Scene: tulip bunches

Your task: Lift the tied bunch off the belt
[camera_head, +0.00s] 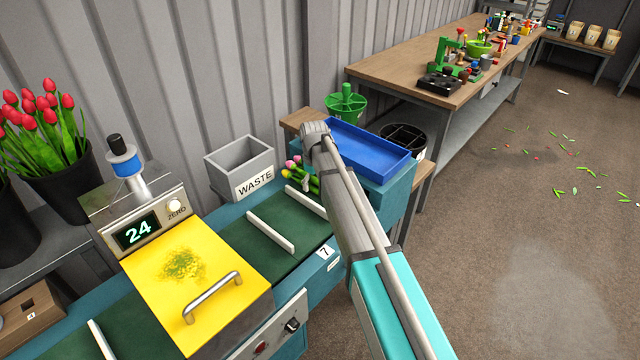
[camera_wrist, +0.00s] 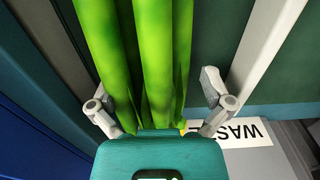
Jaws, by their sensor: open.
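The tulip bunch (camera_head: 313,185) lies on the dark green belt (camera_head: 262,237), with pink and yellow heads beside the waste bin; my arm hides part of it. In the wrist view its thick green stems (camera_wrist: 155,55) run from the top down to my gripper's teal body. My gripper (camera_wrist: 158,103) is open, with one finger on each side of the stems and gaps between fingers and stems. The tie does not show clearly. My gripper is hidden behind my arm in the head view.
The grey WASTE bin (camera_head: 240,168) stands at the belt's far side. A blue tray (camera_head: 368,150) is at the belt's end. A yellow lid (camera_head: 198,285) with a handle is nearer.

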